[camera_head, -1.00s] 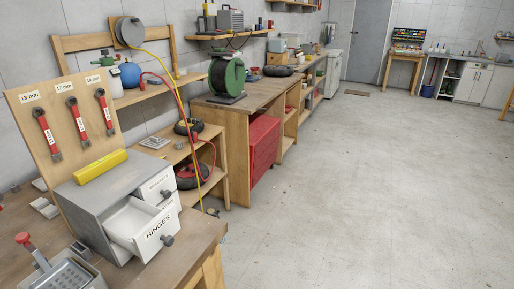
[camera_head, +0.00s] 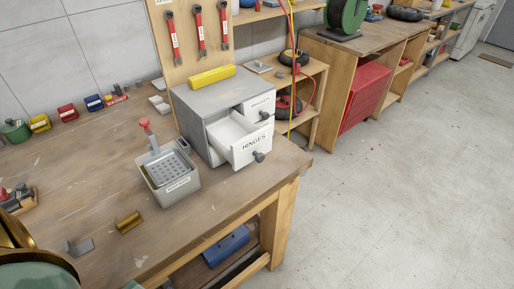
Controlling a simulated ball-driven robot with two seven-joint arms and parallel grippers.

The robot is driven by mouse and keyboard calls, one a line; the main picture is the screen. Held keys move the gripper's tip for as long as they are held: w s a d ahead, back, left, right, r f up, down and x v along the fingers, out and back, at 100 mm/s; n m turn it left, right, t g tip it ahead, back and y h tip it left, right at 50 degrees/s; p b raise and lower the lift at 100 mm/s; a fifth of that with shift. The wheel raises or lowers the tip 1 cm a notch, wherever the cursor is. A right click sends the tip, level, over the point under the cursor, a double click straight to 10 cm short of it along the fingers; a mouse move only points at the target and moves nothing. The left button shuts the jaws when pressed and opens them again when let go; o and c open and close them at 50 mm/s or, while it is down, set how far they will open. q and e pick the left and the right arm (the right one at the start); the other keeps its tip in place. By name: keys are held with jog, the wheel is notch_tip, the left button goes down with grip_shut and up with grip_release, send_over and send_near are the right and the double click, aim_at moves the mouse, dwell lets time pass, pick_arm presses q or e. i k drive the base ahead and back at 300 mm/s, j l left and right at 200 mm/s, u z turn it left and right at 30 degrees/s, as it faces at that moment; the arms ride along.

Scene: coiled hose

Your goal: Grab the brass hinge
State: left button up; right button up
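A small brass-coloured piece (camera_head: 129,222), which looks like the brass hinge, lies on the wooden workbench (camera_head: 95,185) near its front edge. A grey metal piece (camera_head: 79,247), bent upward, lies to its left. The grey drawer cabinet (camera_head: 208,97) stands farther back on the bench. Its lower drawer, labelled HINGES (camera_head: 253,146), is pulled open, and I see nothing in the visible part of its inside. Neither of my grippers shows in the head view.
A grey tub with a perforated tray and red-knobbed handle (camera_head: 170,178) stands between the brass piece and the cabinet. Small coloured boxes (camera_head: 67,112) line the wall. A blue case (camera_head: 226,246) lies on the shelf below.

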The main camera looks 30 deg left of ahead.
aim_at(127, 223)
jog(key=u, duration=2.1)
jog(key=l+u, duration=0.15)
jog(key=l, duration=0.25)
jog(key=i, duration=0.05)
